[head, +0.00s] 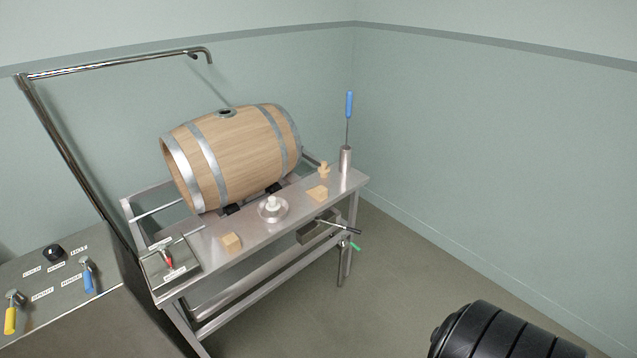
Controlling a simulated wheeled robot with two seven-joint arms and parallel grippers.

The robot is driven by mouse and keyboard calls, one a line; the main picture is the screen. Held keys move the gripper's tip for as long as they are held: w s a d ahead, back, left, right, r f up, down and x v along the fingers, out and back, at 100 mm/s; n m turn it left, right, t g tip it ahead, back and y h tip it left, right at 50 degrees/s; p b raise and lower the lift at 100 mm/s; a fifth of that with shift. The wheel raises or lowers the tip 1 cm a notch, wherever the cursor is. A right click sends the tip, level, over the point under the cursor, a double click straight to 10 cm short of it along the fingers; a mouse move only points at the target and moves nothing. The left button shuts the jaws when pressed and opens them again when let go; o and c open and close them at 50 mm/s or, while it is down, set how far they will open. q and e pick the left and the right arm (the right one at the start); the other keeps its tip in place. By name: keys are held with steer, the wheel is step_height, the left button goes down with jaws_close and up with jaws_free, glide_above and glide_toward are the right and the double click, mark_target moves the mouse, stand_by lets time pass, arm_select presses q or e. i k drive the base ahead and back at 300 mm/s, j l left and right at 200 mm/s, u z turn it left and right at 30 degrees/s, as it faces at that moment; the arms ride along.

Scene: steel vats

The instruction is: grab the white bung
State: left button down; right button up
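The white bung (273,202) sits upright in a small round metal dish (273,212) on the steel bench, just in front of the wooden barrel. The barrel (236,156) lies on its side on the bench, with a dark open bunghole (227,113) on top. Neither of my grippers shows in the head view, so nothing is seen touching the bung.
Wooden blocks (231,243) (317,194) lie either side of the dish. A blue-handled tool (349,105) stands in a metal holder (345,160) at the bench's far right. A control panel (60,280) with levers is at left; a black ribbed object (505,333) is at lower right.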

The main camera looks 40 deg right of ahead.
mark_target(273, 206)
steer(key=z, duration=0.9)
steer(key=i+j, duration=0.1)
steer(key=j, duration=0.3)
steer(key=i+j, duration=0.1)
steer(key=j, duration=0.25)
